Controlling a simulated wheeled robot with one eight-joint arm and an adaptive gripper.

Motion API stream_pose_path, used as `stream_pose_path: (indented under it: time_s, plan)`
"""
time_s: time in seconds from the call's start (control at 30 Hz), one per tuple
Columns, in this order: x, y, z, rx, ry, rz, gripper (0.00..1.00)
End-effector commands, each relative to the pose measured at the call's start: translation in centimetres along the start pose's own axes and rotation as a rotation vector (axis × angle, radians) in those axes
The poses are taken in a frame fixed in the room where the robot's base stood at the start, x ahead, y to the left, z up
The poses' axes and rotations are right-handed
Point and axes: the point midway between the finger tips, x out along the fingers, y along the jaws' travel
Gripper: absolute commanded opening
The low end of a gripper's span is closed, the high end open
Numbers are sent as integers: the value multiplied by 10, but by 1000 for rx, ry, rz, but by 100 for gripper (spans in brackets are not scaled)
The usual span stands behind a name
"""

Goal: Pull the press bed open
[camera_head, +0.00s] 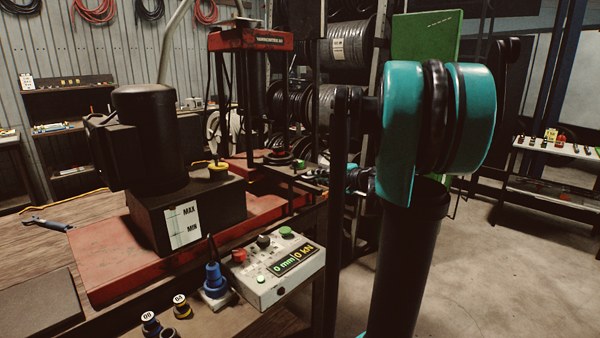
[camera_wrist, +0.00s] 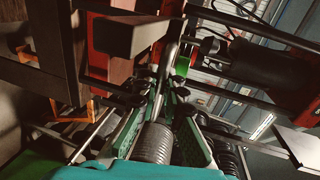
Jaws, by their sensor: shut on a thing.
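The hose press has a red top (camera_head: 250,40), dark upright rods and a red bed (camera_head: 268,166) low between them. My gripper (camera_head: 312,178) reaches in from the right at bed height, at the bed's near right end. My arm hides part of the press's right side.
A black motor (camera_head: 150,130) stands on an oil tank (camera_head: 190,218) left of the press. A control box (camera_head: 278,270) reads 0 mm and 0 kN. Numbered dies (camera_head: 180,306) stand on the bench. Hose reels stand behind; open floor lies to the right.

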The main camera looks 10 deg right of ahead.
Motion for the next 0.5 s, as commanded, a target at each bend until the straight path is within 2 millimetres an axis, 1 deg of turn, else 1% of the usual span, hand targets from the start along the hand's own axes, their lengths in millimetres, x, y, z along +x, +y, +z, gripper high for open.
stream_pose_path:
  time_s: [0.03, 0.2, 0.33, 0.5]
  plan:
    - [-14, 3, -1, 0, 5, 1, 0]
    - [-47, 11, -1, 1, 5, 1, 0]
    - [-66, 15, -1, 0, 3, 2, 0]
    - [-81, 18, -1, 0, 1, 2, 0]
